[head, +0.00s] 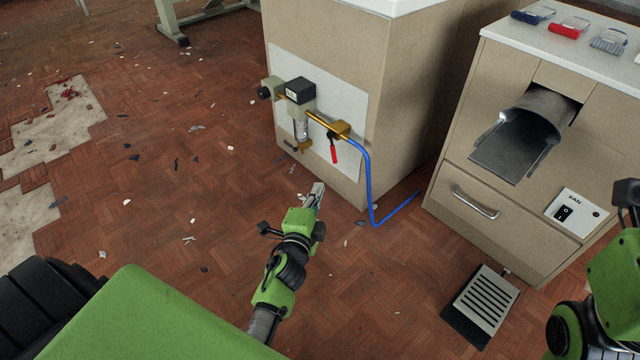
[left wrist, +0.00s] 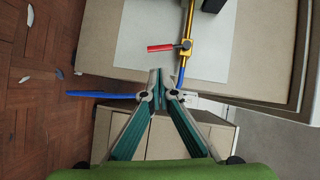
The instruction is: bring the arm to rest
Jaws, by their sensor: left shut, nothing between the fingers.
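My left gripper (head: 316,192) is in the middle of the head view, in front of the lower part of a beige cabinet. Its fingers are shut and empty; the left wrist view shows the fingertips (left wrist: 160,82) together, with nothing between them. No contact with the cabinet or its fittings can be made out. Part of my right arm (head: 612,280) shows at the right edge of the head view. Its fingers cannot be made out clearly there.
The beige cabinet (head: 398,85) carries a brass pipe with a red-handled valve (head: 334,150) and a blue hose (head: 368,185) running to the floor. A second cabinet (head: 465,160) has a metal chute (head: 520,140) and a fan switch (head: 570,212). A slatted pedal (head: 482,304) lies below. Debris litters the wooden floor.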

